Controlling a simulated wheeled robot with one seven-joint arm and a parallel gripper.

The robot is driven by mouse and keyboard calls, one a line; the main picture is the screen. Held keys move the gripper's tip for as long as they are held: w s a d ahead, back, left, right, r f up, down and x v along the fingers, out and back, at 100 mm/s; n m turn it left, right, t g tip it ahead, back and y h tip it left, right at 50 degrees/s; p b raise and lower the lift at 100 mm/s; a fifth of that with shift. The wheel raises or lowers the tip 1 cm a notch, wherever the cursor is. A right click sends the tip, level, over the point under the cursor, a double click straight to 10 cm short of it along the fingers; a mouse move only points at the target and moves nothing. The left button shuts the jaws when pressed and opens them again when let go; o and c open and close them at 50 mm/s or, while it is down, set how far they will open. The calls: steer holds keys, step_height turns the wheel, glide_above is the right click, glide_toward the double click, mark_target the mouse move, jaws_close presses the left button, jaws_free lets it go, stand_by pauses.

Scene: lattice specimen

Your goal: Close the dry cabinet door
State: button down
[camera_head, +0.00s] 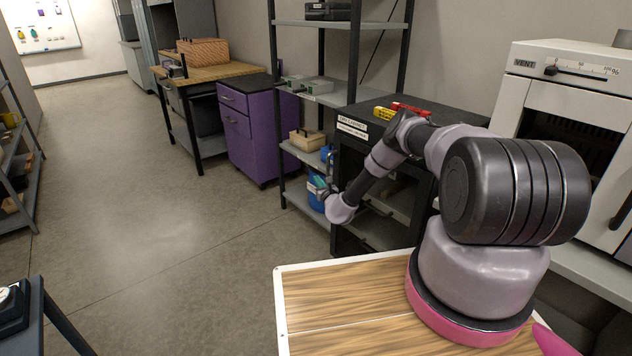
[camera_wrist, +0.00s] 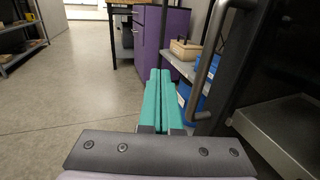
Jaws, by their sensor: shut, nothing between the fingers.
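The black dry cabinet (camera_head: 352,155) stands beyond my arm, with a white label on its upper front edge. Its dark door frame shows at the right of the wrist view, with a grey bar handle (camera_wrist: 208,62) on it. Pale shelf surfaces show inside or through the door; how far the door stands open I cannot tell. My gripper (camera_head: 319,181) is at the cabinet's left front side, partly hidden by my wrist. In the wrist view its teal fingers (camera_wrist: 158,73) are pressed together and empty, just left of the handle. Contact with the handle is not clear.
A grey shelf rack (camera_head: 320,98) with blue bins stands left of the cabinet. Beyond are a purple drawer unit (camera_head: 250,140) and a workbench. A white oven (camera_head: 570,95) is at the right. Yellow and red items lie on the cabinet top.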

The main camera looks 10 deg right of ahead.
steer(key=s+a, duration=0.6)
steer(key=a, duration=0.1)
steer(key=a+r+n+g+y, duration=0.1)
steer(key=a+r+n+y, duration=0.25)
steer(key=r, duration=0.55)
steer(key=a+r+n+g+y, duration=0.2)
steer(key=a+r+n+y, duration=0.15)
steer(key=r, duration=0.45)
steer(key=a+r+n+g+y, duration=0.1)
steer(key=a+r+n+y, duration=0.3)
steer(key=r, duration=0.5)
steer(key=s+a+r+n+g+y, duration=0.1)
steer(key=s+r+n+g, duration=0.45)
steer(key=r, duration=0.35)
steer(key=s+a+r+n+g+y, duration=0.1)
steer(key=s+r+n+g+y, duration=0.1)
steer(key=s+r+n+g, duration=0.45)
steer(key=s+d+r+n+h, duration=0.2)
steer(key=s+d+r+h, duration=0.1)
steer(key=s+r, duration=0.4)
steer(key=s+d+r+n+h, duration=0.3)
steer(key=s+d+r+h, duration=0.1)
steer(key=s, duration=0.5)
steer(key=s+d+r+n+t+h, duration=0.1)
steer(key=s+d+h, duration=0.3)
steer(key=s+d, duration=0.5)
steer(key=s+d+r+t+h, duration=0.4)
steer(key=s+d, duration=0.5)
steer(key=shift+r+n, duration=0.2)
steer(key=shift+n, duration=0.2)
